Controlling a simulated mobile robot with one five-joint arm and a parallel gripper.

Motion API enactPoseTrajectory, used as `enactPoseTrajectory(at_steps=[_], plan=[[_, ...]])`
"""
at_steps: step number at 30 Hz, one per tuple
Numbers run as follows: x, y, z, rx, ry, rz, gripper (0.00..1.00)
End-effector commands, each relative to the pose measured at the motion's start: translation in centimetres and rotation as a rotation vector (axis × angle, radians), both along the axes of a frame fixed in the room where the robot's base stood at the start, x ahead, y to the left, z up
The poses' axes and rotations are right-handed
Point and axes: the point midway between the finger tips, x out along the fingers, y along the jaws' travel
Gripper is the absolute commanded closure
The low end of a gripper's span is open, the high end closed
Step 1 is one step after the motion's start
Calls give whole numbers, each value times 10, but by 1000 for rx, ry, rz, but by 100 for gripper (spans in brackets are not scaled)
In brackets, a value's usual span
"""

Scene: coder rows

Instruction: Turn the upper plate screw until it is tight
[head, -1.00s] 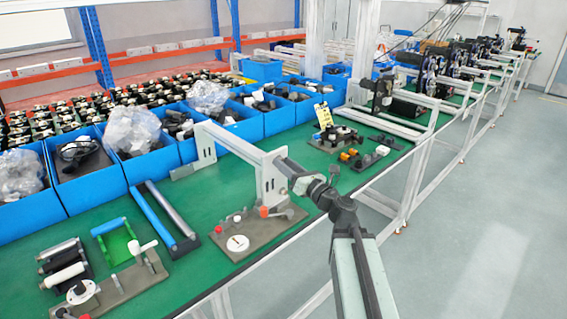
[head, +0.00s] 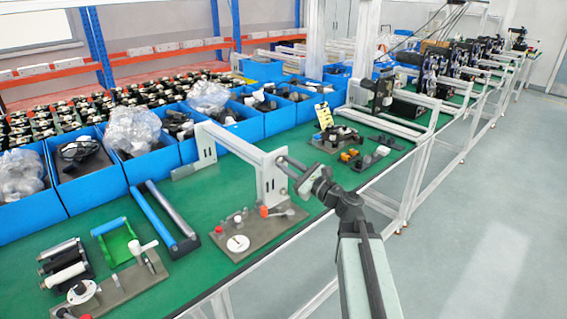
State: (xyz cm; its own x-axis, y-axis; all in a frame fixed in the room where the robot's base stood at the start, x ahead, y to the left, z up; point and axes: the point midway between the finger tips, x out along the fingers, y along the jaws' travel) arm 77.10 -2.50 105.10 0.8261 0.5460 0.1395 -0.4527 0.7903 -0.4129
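My arm reaches up from the bottom right, and my gripper (head: 300,177) is at the near upright plate (head: 270,180) of a white frame on the green bench. A dark grey rod-like part (head: 287,163) runs from the gripper toward the upper part of this plate. I cannot tell whether it is a finger, a tool or the screw. The upper plate screw itself is not clearly visible; the gripper end covers that area. The fingertips are too small to show whether they are open or shut.
A brown base plate (head: 250,237) with a white disc and red knob lies below the gripper. Blue bins (head: 95,190) line the bench behind the frame. A fixture with a yellow tag (head: 324,115) stands to the right. The floor aisle (head: 470,240) is clear.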

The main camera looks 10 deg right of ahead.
Motion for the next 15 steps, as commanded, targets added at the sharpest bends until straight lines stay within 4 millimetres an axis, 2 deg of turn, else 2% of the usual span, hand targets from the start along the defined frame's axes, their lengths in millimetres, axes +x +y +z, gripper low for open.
enactPoseTrajectory(at_steps=[4, 12, 15], plan=[[-1, 1, -1, 117, 67, 1, 100], [-2, 3, 1, 610, 350, 1, 100], [-1, 3, 1, 712, 409, 3, 100]])
